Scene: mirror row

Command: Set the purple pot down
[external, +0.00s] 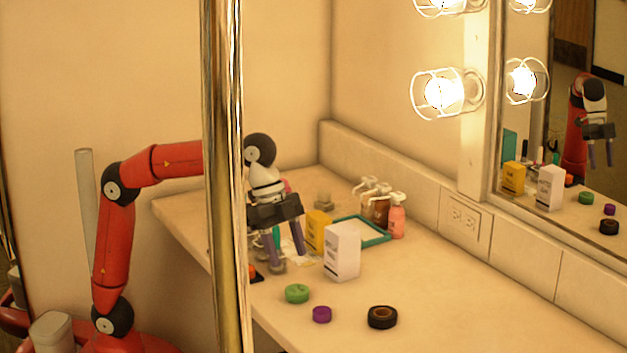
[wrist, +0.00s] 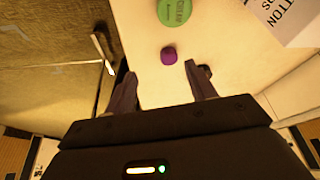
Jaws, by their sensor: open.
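The purple pot (external: 321,314) sits on the pale counter near its front edge, between a green pot (external: 297,293) and a black round pot (external: 382,317). My gripper (external: 287,257) is open and above the counter, behind and to the left of the purple pot in the external view. In the wrist view the purple pot (wrist: 168,56) shows between and just beyond the tips of my open gripper (wrist: 160,75). Nothing is between the fingers, and the pot looks apart from them.
A white box (external: 342,252) and a yellow box (external: 317,232) stand behind the green pot. Pump bottles (external: 376,207) and a teal-rimmed tray (external: 375,237) are further back. A metal pole (external: 225,150) crosses before my arm. The counter right of the black pot is clear.

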